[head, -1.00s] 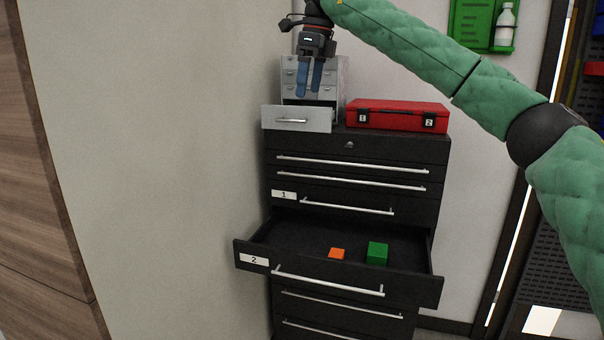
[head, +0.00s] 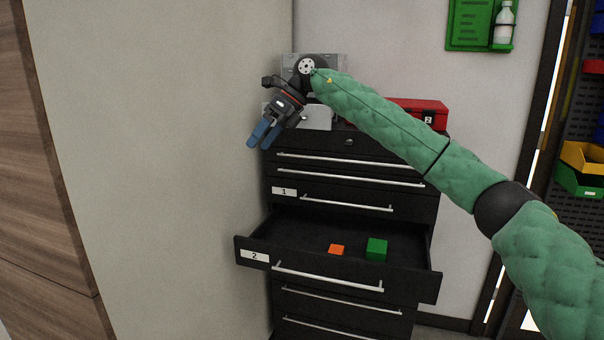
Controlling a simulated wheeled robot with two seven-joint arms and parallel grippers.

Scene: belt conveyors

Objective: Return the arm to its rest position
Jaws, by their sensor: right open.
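My right arm, in a green padded cover, comes in from the right of the head view. Its gripper (head: 264,134) has blue fingers that stand apart and hold nothing. The gripper points down and left, in front of the left side of the small grey drawer unit (head: 335,66) and the wall. The arm and wrist hide much of that unit and part of its pulled-out drawer (head: 318,117). My left gripper is not in view.
A black cabinet (head: 345,150) has drawer 2 (head: 330,272) pulled out, with an orange block (head: 336,249) and a green block (head: 376,249) inside. A red case (head: 425,110) sits on top, partly behind my arm. A wall (head: 170,170) stands close on the left.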

